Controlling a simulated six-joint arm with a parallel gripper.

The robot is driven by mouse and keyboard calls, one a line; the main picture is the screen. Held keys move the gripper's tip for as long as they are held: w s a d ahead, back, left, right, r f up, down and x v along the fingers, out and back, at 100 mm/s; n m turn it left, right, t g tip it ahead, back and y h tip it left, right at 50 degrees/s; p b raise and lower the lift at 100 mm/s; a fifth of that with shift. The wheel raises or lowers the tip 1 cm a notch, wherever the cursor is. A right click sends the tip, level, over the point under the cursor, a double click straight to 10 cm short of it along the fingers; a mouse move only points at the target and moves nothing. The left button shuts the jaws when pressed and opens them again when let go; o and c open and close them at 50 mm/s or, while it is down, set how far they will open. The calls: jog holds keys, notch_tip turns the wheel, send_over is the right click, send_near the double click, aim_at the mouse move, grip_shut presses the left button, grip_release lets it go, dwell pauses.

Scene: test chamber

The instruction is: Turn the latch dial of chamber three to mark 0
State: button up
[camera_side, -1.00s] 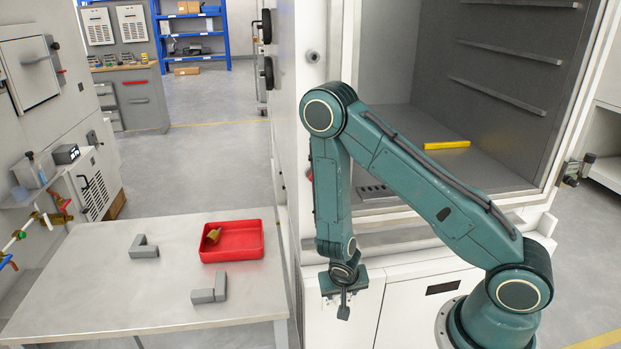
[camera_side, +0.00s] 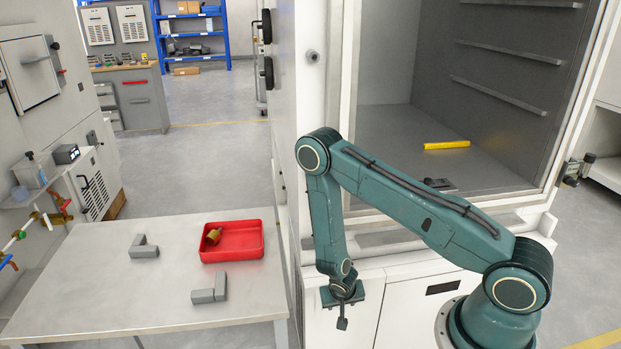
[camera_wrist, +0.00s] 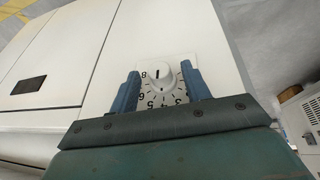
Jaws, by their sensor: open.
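A white round latch dial (camera_wrist: 161,78) on a white plate shows in the wrist view, between the two blue fingers of my gripper (camera_wrist: 160,82). The fingers are apart, one on each side of the knob; I cannot tell whether either touches it. A dark line on the knob points toward the top of the picture. Marks 3, 4, 5, 6 and 8 are readable around it; the mark at the line is not readable. In the side view my gripper (camera_side: 341,318) is low at the chamber's white front panel, and the dial cannot be made out there.
The grey chamber interior (camera_side: 395,125) stands open above, with a yellow bar (camera_side: 446,145) on its floor. To the left, a table (camera_side: 100,310) bears a red tray (camera_side: 235,256) with a brass-coloured piece in it, and grey angled blocks (camera_side: 144,250). A dark label (camera_wrist: 29,85) is on the panel.

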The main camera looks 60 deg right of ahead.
jog(key=shift+f, duration=0.1)
jog(key=c, duration=1)
jog(key=shift+w+a+f+n+g+h, duration=0.15)
jog(key=shift+n+g+h, duration=0.15)
jog(key=shift+g+h, duration=0.7)
